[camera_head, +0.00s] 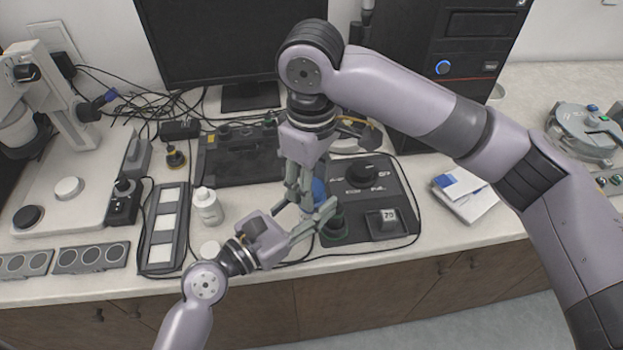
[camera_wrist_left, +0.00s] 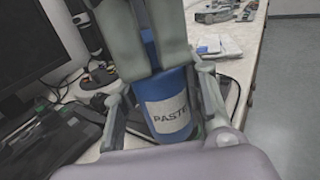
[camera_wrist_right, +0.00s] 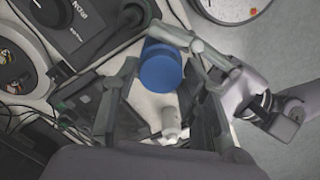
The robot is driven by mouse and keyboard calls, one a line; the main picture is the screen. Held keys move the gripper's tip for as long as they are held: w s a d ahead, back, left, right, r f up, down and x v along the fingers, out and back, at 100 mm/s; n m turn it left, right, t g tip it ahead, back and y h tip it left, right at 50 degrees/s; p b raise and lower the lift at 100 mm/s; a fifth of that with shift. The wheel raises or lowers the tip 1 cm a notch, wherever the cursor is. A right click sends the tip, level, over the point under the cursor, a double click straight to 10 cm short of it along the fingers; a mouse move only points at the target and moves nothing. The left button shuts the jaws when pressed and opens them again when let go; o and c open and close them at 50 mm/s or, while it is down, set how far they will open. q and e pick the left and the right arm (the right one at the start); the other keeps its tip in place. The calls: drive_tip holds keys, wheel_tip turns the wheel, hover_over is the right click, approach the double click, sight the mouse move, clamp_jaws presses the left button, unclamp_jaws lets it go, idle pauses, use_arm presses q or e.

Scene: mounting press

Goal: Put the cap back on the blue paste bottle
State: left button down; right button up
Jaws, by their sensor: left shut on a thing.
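The blue paste bottle (camera_wrist_left: 170,115) stands upright with its PASTE label facing my left wrist camera. My left gripper (camera_head: 318,215) is shut on it, a finger on each side. A flat round blue top (camera_wrist_right: 160,72) shows in the right wrist view; I cannot tell whether it is the cap or the bottle's own top. My right gripper (camera_head: 300,195) points down directly above the bottle. Its fingers (camera_wrist_left: 148,45) lie either side of a narrow blue part and hide the bottle's upper end. Whether they grip it is unclear. No separate cap lies in plain view.
A white bottle (camera_head: 207,207) stands left of the grippers. The dark control panel (camera_head: 375,182) and a box reading 70 (camera_head: 385,222) lie close on the right. The counter's front edge (camera_head: 400,250) is near.

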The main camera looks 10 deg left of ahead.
drive_tip(key=shift+o, duration=1.2)
drive_tip(key=shift+r, duration=2.3)
drive_tip(key=shift+c, duration=0.4)
drive_tip(key=n, duration=0.2)
drive_tip(key=r+n, duration=0.1)
drive_tip(key=n, duration=0.1)
drive_tip(key=shift+a+r, duration=0.1)
drive_tip(key=shift+r, duration=0.2)
drive_tip(key=r+n, duration=0.1)
drive_tip(key=n, duration=0.3)
drive_tip(key=shift+r+n, duration=0.3)
drive_tip(key=shift+r, duration=0.1)
